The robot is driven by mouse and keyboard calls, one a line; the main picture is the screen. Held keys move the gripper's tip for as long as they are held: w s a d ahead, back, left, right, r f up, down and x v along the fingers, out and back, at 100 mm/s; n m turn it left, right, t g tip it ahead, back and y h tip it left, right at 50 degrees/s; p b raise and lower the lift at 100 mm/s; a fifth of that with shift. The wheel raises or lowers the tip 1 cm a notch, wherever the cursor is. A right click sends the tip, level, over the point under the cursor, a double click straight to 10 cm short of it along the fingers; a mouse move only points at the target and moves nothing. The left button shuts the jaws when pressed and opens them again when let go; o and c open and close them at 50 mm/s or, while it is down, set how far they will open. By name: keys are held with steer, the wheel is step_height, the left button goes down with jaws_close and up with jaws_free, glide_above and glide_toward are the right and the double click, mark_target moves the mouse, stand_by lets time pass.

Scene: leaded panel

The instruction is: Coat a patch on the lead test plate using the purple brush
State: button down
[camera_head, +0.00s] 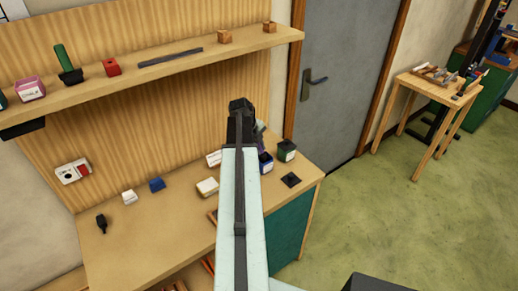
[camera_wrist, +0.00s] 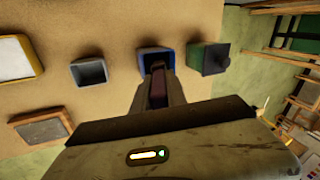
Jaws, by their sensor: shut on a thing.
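My gripper (camera_head: 240,106) is raised over the bench, seen from behind in the head view. In the wrist view my gripper (camera_wrist: 158,75) is shut on a dark purple, narrow thing, which looks like the purple brush (camera_wrist: 157,90). Its lower end points at the open blue pot (camera_wrist: 167,55); I cannot tell whether it is inside. The blue pot (camera_head: 266,163) is partly behind my arm in the head view. I cannot tell for sure which thing is the lead test plate; a wood-framed pale grey panel (camera_wrist: 42,131) lies at lower left in the wrist view.
A grey pot (camera_wrist: 90,72) and a green pot (camera_wrist: 208,58) flank the blue one. A yellow-rimmed white tray (camera_wrist: 15,60) is at left. A dark square (camera_head: 291,180) lies near the bench's right edge. A shelf (camera_head: 150,80) with small objects runs above the bench.

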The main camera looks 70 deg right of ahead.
steer(key=shift+r+p, duration=2.7)
steer(key=shift+r, duration=0.4)
steer(key=shift+f, duration=0.1)
